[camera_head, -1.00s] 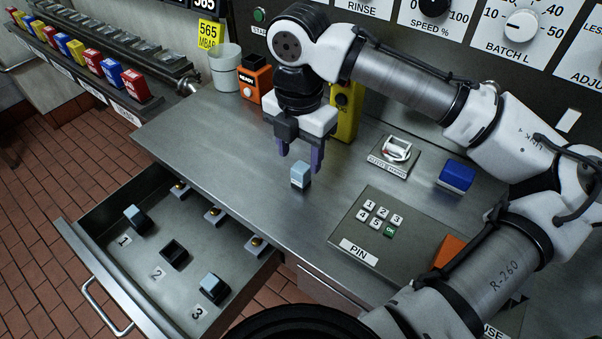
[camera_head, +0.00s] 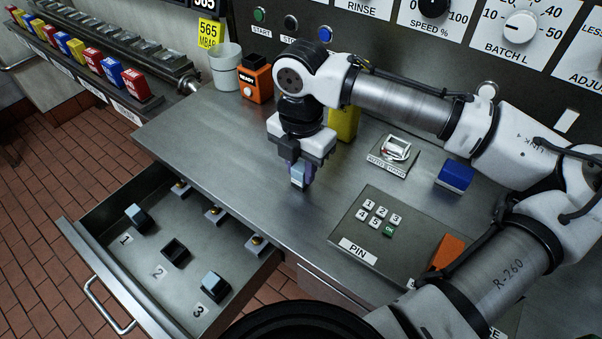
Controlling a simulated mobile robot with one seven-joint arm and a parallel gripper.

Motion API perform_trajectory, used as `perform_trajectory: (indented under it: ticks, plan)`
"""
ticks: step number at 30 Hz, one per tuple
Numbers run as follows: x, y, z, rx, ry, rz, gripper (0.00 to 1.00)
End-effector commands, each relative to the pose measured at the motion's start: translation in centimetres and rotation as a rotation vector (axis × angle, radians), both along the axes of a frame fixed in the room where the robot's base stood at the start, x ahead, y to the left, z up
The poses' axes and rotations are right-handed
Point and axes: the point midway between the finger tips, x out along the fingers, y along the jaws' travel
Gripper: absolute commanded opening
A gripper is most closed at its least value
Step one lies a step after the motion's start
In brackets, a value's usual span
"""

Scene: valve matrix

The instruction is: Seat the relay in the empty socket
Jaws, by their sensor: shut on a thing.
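My gripper (camera_head: 300,180) is over the steel worktop, pointing down, shut on a small light-blue relay (camera_head: 298,176). I cannot tell whether the relay still touches the worktop. The open drawer (camera_head: 214,268) at lower left holds a row of sockets numbered 1 to 3. Socket 2 (camera_head: 175,252) is black and empty. Socket 1 holds a blue-topped relay (camera_head: 137,216), and socket 3 holds another relay (camera_head: 213,284).
A PIN keypad panel (camera_head: 350,228), an AUTO/HAND switch (camera_head: 396,150) and a blue block (camera_head: 455,176) lie right of my gripper. An orange READY box (camera_head: 255,80) and a white cup (camera_head: 226,66) stand behind. Brass-tipped fittings (camera_head: 215,212) line the drawer's inner side.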

Motion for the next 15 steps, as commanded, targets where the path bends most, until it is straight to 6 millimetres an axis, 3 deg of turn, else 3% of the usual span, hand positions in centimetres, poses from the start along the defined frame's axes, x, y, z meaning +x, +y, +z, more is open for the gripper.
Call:
perform_trajectory:
  ticks: [8, 15]
  plan:
    - [0.0, 0.0, 0.2, 0.000, -0.001, 0.000, 0.04]
    - [0.1, 0.1, 2.8, 0.002, -0.003, 0.000, 0.04]
